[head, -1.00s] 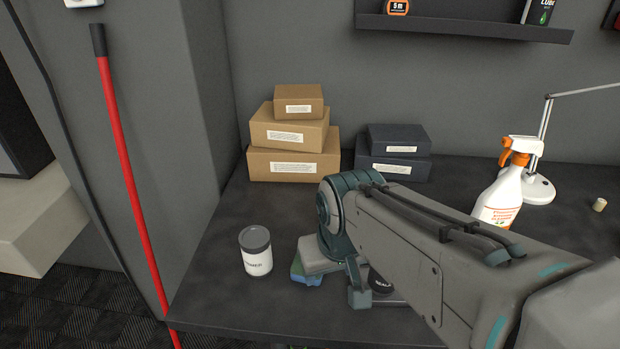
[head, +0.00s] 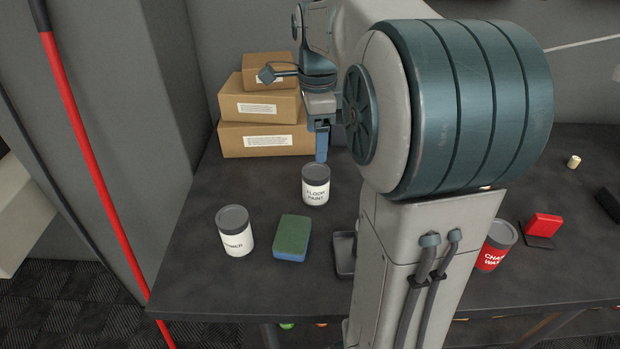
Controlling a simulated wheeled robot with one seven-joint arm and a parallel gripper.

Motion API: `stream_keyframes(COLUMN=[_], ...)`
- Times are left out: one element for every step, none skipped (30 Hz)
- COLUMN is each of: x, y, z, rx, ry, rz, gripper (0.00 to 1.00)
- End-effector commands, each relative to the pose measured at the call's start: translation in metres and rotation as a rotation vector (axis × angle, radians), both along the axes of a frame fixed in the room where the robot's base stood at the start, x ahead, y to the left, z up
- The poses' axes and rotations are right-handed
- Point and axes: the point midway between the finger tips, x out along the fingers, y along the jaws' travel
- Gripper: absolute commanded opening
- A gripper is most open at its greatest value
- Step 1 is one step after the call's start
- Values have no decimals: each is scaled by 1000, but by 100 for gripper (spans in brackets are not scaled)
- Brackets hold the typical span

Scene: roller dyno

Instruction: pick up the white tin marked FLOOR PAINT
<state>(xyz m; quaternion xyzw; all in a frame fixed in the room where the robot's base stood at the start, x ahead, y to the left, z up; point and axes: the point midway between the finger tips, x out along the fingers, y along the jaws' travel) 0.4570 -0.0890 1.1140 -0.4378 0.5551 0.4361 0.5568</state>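The white tin marked FLOOR PAINT (head: 315,191) stands upright on the dark table, its grey lid on top and its label facing me. My gripper (head: 321,152) points down just above and behind the tin's lid, in front of the cardboard boxes. I see it nearly edge-on, so its opening does not show. I cannot tell whether it touches the tin; nothing clearly sits in it.
A similar white tin (head: 234,231) stands to the left, with a green and blue sponge (head: 291,238) beside it. Cardboard boxes (head: 262,138) are stacked behind. A red tin (head: 496,246) and a red block (head: 543,226) are at the right. My arm hides the table's middle.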

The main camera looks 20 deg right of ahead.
Motion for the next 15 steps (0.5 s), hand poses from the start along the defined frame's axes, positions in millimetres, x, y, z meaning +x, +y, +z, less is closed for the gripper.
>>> stream_keyframes(x=[2, 2, 2, 2, 2, 1, 1, 1, 1, 1, 1, 1, 1, 2, 2], y=[-1, -2, -2, -2, -2, -2, -2, -2, -2, -2, -2, -2, -2, -2, -2], z=[-3, -6, -11, -16, -22, -30, -36, -43, -51, -57, -62, -68, -72, -76, -79], rx=[1, 2, 1, 1, 1, 1, 1, 1, 1, 1, 2, 1, 2, 2, 2], ry=[4, 6, 9, 9, 9, 10, 10, 9, 9, 9, 9, 9, 8, 6, 6], rz=[-17, -25, -30, -31, -31, -31, -30, -30, -30, -30, -30, -29, -29, -29, -29], gripper=[83, 83, 83, 83, 83, 83, 83, 83, 83, 83, 83, 83, 83, 83, 83])
